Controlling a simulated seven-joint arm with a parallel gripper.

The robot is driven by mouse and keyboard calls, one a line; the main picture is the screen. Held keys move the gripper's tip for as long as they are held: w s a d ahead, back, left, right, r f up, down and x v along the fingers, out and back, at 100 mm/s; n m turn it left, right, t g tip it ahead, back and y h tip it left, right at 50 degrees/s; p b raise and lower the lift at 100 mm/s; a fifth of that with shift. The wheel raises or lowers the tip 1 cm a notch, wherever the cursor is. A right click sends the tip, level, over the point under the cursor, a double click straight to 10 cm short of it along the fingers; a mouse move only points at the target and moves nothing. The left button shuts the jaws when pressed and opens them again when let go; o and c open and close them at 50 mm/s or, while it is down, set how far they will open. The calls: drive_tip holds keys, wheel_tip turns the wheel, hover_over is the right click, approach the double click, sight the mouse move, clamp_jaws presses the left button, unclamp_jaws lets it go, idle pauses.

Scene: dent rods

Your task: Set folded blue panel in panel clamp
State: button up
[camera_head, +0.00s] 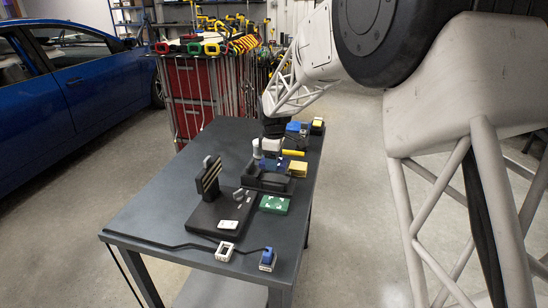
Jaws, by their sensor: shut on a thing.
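My gripper (268,153) is over the far half of the dark table, at the end of my arm, and shows small. It is shut on a dark blue piece that looks like the folded blue panel (270,164). The panel is just behind and above a black fixture (268,182), which may be the panel clamp. I cannot tell whether the panel touches it. The fingertips and part of the panel are hard to make out. A black upright stand (205,187) with tan stripes rises from a black base plate left of the fixture.
The table (158,210) is bare at its left. A blue car (85,85) and a red tool cabinet (190,90) stand beyond.

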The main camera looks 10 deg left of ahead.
drive_tip(key=shift+f, duration=1.65)
drive_tip(key=shift+f, duration=1.15)
idle(1.9)
drive_tip(key=o, duration=1.1)
drive_tip(key=shift+c, duration=0.2)
drive_tip(key=shift+r, duration=0.2)
drive_tip(key=shift+r, duration=3.3)
